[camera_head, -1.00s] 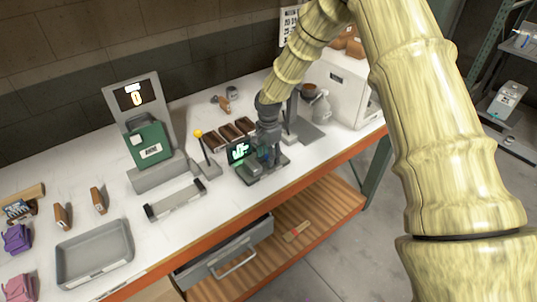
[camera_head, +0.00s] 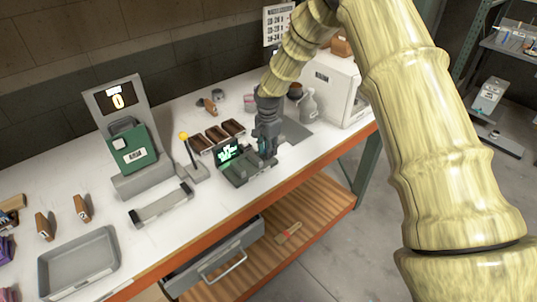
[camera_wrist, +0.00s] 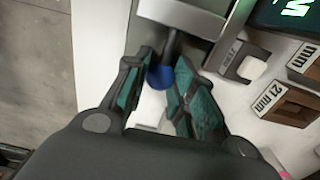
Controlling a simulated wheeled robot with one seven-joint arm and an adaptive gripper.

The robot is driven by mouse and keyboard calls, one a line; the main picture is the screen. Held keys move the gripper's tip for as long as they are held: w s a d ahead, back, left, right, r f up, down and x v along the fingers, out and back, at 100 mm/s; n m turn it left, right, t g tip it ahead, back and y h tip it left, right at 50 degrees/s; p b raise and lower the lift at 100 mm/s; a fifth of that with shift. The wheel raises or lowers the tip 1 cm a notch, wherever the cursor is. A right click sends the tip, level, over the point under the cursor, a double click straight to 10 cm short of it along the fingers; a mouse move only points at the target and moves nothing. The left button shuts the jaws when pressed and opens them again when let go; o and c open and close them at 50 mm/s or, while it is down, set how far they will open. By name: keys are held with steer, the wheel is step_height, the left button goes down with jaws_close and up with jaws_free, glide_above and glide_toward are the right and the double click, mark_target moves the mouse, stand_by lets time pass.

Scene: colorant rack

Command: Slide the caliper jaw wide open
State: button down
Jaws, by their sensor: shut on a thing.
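The caliper (camera_head: 232,174) is a grey bench device with a lit green display (camera_head: 229,152), standing near the table's front edge. My gripper (camera_head: 266,154) points down at the right part of the caliper. In the wrist view, my gripper (camera_wrist: 162,82) has its fingers on both sides of a blue knob (camera_wrist: 160,78) at the end of a grey stem. The stem joins a grey block (camera_wrist: 182,15), which looks like the sliding jaw. The fingers are shut on the knob. Most of the jaw is hidden behind my gripper in the head view.
Brown blocks (camera_head: 218,135) stand in a row behind the caliper; one in the wrist view is marked 21 mm (camera_wrist: 268,98). A yellow-topped lever (camera_head: 187,152) is to the left. A grey mat (camera_head: 292,131) and bottle (camera_head: 308,105) lie right.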

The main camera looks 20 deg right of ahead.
steer(key=shift+w+d+r, duration=0.1)
steer(key=shift+w+d, duration=0.05)
steer(key=c, duration=1.1)
jaws_free()
steer(key=shift+d, duration=0.1)
steer(key=shift+r, duration=0.15)
step_height(320, 180, up, 12)
steer(key=shift+f, duration=0.2)
